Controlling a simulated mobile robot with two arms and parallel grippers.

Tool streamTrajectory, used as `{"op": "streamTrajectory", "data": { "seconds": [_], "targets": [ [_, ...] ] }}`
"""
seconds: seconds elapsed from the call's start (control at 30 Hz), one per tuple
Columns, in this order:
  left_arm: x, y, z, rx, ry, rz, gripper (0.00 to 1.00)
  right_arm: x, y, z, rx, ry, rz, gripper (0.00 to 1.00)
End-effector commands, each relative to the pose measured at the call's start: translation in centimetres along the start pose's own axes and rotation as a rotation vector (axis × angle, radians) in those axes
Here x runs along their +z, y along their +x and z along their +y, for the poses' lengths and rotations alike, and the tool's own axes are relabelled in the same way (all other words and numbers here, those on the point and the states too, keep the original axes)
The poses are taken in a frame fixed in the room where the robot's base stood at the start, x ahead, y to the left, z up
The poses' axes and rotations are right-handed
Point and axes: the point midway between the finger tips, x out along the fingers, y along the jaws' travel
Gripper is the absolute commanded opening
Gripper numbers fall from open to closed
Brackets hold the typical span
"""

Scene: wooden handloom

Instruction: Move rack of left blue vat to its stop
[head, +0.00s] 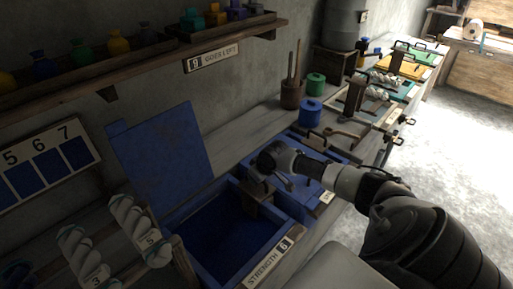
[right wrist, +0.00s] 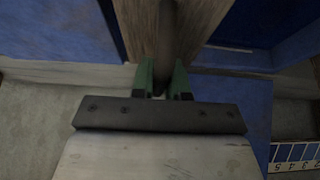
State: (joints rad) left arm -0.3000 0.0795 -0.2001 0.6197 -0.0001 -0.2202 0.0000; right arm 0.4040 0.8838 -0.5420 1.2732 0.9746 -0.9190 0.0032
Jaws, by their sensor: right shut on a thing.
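The left blue vat (head: 278,220) stands open, its blue lid (head: 160,150) tilted up behind it, with dark blue liquid (head: 220,240) inside. A wooden rack (head: 259,201) sits at the vat's right side, partly hidden by my right gripper (head: 270,181). In the right wrist view, the green fingertips of my right gripper (right wrist: 164,80) are shut on a narrow dark part of the wooden rack (right wrist: 135,25). The rack's lower part is hidden. My left gripper is not in view.
A second blue vat (head: 310,176) with its lid down adjoins on the right. Twisted white yarn hanks (head: 138,228) hang at the left. A wall shelf (head: 130,72) with small pots runs above. A "STRENGTH 6" label (head: 268,264) is on the vat's front.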

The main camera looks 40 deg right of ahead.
Motion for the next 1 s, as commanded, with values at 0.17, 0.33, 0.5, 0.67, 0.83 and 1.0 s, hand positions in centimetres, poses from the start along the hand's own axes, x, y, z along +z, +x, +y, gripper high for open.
{"op": "streamTrajectory", "data": {
  "seconds": [0.17, 0.33, 0.5, 0.67, 0.83, 1.0],
  "targets": [
    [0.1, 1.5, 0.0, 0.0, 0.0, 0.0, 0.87, 1.3, 2.2, -0.1, -0.001, 0.0, -0.009, 0.0],
    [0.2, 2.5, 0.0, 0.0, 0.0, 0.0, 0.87, 2.0, 3.7, -0.1, -0.001, 0.001, -0.009, 0.0],
    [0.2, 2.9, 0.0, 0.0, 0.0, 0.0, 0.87, 2.3, 4.3, 0.0, 0.0, 0.0, -0.009, 0.0],
    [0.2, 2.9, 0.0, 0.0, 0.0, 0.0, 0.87, 2.4, 4.3, -0.1, -0.001, 0.0, -0.01, 0.0],
    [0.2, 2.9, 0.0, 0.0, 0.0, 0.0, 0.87, 2.4, 4.3, -0.1, -0.001, 0.0, -0.009, 0.29],
    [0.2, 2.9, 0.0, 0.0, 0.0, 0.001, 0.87, 2.2, 4.2, 0.0, -0.001, 0.0, -0.005, 0.55]
  ]
}}
